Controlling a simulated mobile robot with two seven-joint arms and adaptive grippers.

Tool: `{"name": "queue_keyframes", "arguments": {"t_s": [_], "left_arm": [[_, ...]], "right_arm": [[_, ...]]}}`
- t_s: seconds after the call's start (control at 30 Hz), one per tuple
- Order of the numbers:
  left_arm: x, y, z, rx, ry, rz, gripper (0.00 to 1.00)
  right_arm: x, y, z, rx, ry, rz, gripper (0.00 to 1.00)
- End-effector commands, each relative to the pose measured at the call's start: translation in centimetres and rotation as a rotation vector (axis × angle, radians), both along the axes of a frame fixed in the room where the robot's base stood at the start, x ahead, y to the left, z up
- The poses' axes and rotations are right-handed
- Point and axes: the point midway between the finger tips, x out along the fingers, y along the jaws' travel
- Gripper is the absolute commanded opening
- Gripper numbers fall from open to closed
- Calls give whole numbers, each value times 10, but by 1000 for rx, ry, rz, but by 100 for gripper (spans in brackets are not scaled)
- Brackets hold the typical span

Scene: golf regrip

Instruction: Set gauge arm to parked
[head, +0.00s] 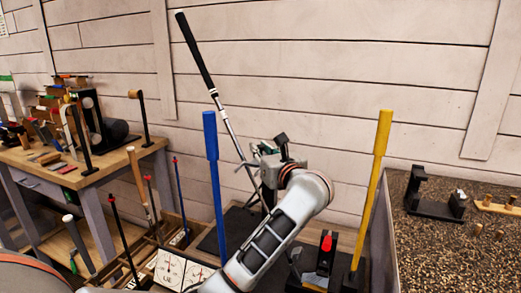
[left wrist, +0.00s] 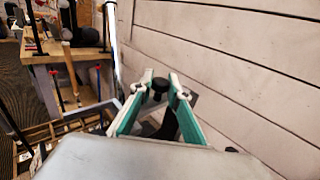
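My left gripper (head: 268,160) is raised above the dark bench fixture, in front of the pale wall. In the left wrist view, its green fingers with pale tips (left wrist: 162,88) stand apart, and I see nothing clamped between them. A black knob (left wrist: 158,84) shows in the gap on a dark stand; I cannot tell its distance from the fingers. A club with a black grip (head: 194,50) and steel shaft (head: 229,125) leans up left behind the gripper. Its lower end is hidden by my gripper and arm. I cannot clearly identify the gauge arm. My right gripper is out of view.
A blue post (head: 214,170) stands left of my arm and a yellow post (head: 376,185) right of it. A red-handled black device (head: 325,255) is between. White dial cards (head: 180,270) lie low. A wooden workbench (head: 125,158) is left, a speckled counter (head: 440,250) right.

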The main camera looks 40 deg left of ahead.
Motion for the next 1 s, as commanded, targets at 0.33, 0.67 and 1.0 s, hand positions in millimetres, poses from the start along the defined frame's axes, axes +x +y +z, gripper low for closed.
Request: {"name": "queue_keyframes", "arguments": {"t_s": [0.33,0.67,1.0], "left_arm": [[5,-9,-2,-8,1,104,0],[9,-21,-2,-2,2,254,0],[9,-23,-1,1,1,262,0]], "right_arm": [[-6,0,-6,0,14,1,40],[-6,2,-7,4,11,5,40],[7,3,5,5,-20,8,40]]}}
